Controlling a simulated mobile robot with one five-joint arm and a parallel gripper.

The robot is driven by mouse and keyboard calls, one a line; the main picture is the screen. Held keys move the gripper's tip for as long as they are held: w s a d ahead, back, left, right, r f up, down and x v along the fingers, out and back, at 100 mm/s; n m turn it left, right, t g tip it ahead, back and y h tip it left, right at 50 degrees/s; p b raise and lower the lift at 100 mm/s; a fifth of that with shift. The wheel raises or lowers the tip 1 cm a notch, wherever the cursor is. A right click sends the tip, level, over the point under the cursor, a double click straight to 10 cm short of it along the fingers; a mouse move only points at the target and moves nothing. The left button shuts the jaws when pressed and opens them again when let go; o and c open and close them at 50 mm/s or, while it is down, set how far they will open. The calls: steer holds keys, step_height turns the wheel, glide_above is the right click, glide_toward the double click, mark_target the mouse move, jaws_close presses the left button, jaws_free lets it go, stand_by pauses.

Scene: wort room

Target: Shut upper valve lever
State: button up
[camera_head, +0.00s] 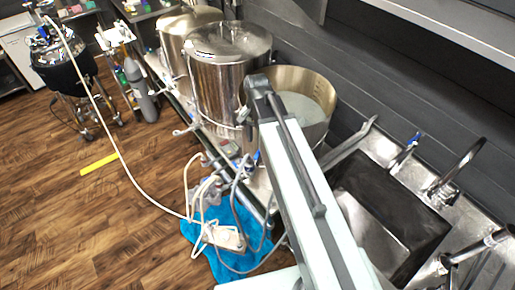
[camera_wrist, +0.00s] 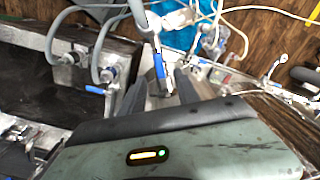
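A blue valve lever (camera_wrist: 159,66) stands upright in the wrist view, below a grey hose and its metal fitting. A second blue lever (camera_wrist: 95,90) lies roughly level to its left, near the sink's edge. I cannot tell for certain which one is the upper valve lever. My gripper (camera_wrist: 156,92) is open, with one dark finger on each side of the first lever in the picture. Whether either finger touches it cannot be told. In the head view my arm covers the gripper and most of this valve area.
A dark sink (camera_head: 388,222) with taps lies at the right. Large steel kettles (camera_head: 228,62) stand along the wall. Hoses and a pump (camera_head: 228,238) sit on a blue cloth (camera_head: 203,262) on the floor.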

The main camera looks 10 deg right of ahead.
mark_target(257, 154)
step_height(257, 154, down, 8)
steer(key=b, duration=0.7)
steer(key=shift+s+r+b, duration=0.1)
steer(key=shift+b, duration=0.3)
steer(key=shift+r, duration=0.1)
steer(key=shift+d, duration=0.1)
jaws_close()
stand_by(0.4)
